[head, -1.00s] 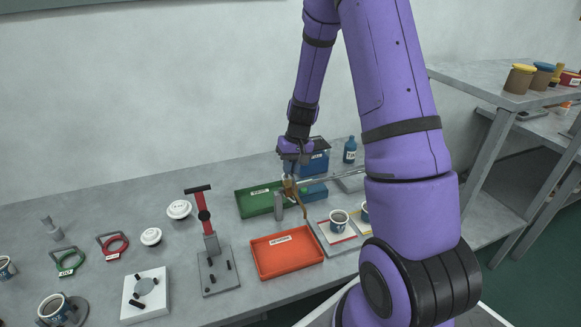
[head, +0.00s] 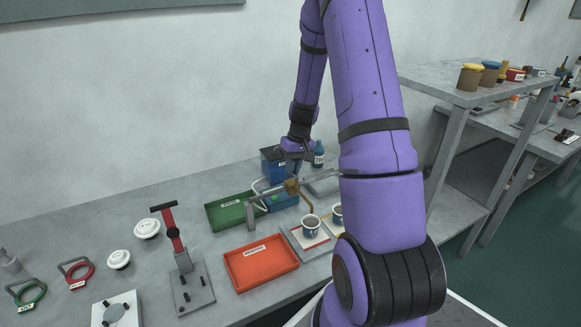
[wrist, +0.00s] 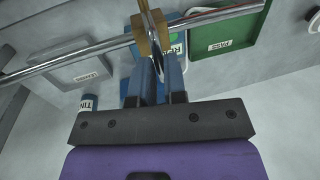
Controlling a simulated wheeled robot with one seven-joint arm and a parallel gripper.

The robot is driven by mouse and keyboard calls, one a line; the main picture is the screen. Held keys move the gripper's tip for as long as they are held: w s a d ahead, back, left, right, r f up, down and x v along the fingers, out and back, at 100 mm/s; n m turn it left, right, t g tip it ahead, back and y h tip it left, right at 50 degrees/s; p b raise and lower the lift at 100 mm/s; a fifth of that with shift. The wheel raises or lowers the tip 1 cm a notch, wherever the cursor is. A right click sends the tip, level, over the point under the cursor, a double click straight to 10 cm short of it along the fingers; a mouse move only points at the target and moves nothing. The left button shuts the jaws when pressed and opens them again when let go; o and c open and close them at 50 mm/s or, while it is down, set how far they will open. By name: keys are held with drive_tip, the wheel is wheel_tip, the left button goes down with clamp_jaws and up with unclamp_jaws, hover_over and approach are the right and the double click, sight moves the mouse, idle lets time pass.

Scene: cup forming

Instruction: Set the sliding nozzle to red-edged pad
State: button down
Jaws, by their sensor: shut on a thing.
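The sliding nozzle is a brass block (head: 292,187) on a horizontal metal rail (head: 322,181); the block also shows in the wrist view (wrist: 151,33). A thin spout hangs from it toward the cups. My gripper (head: 291,162) is above the block, with its fingers (wrist: 154,75) shut on the nozzle's upper part; the exact contact is hard to see. The nozzle is left of and behind this cup in the head view. A second cup (head: 337,214) stands beyond it, partly hidden by my arm.
An orange tray (head: 261,264) is in front and a green tray (head: 232,211) behind left. A blue bin (head: 273,165) and a blue bottle (head: 318,154) stand behind.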

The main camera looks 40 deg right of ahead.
drive_tip(key=c, duration=1.2)
unclamp_jaws()
drive_tip(key=shift+o, duration=0.2)
wheel_tip(320, 180, up, 11)
drive_tip(key=d, duration=0.2)
drive_tip(key=shift+s+f, duration=0.2)
drive_tip(key=shift+s, duration=0.1)
